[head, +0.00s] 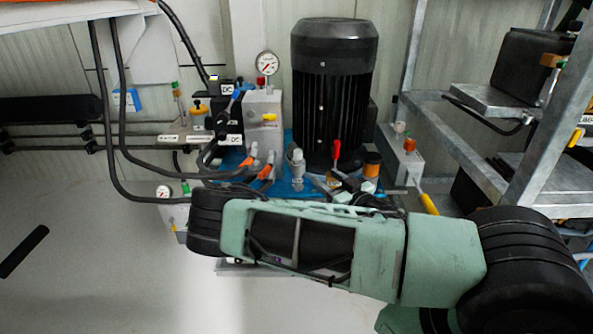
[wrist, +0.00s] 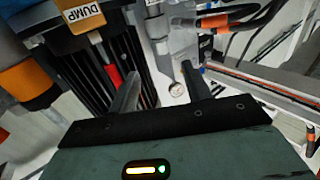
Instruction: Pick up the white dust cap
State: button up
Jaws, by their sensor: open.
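A pale, whitish cap (head: 297,156) tops an upright fitting left of the black motor in the head view; it looks like the white dust cap, though it is small. In the wrist view a whitish upright fitting (wrist: 157,28) stands beyond and between the fingers; I cannot tell for certain that it carries the same cap. My gripper (wrist: 160,75) is open in the wrist view, with one dark finger on each side and nothing clearly held. In the head view my arm hides the gripper and part of the pump base.
The black motor (head: 333,90) stands on the blue base (head: 290,187), beside a red-handled valve (head: 336,153). Orange hose ends (head: 268,171) and black hoses (head: 120,110) crowd the left. A metal shelf frame (head: 470,150) stands right. The floor (head: 90,270) at lower left is mostly clear.

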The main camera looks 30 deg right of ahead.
aim_at(295, 154)
jog(key=w+b, duration=0.3)
jog(key=w, duration=0.6)
jog(key=shift+w+f, duration=0.1)
jog(key=shift+w, duration=0.25)
jog(key=shift+w+d+b, duration=0.1)
jog(key=shift+w+b, duration=0.2)
jog(key=shift+w, duration=0.3)
jog(key=w+b, duration=0.3)
jog(key=w, duration=0.1)
jog(key=shift+w+f+b, duration=0.15)
jog(key=shift+w+b, duration=0.05)
jog(key=shift+b, duration=0.1)
jog(key=shift+w, duration=0.4)
jog(key=shift+r, duration=0.2)
grip_shut()
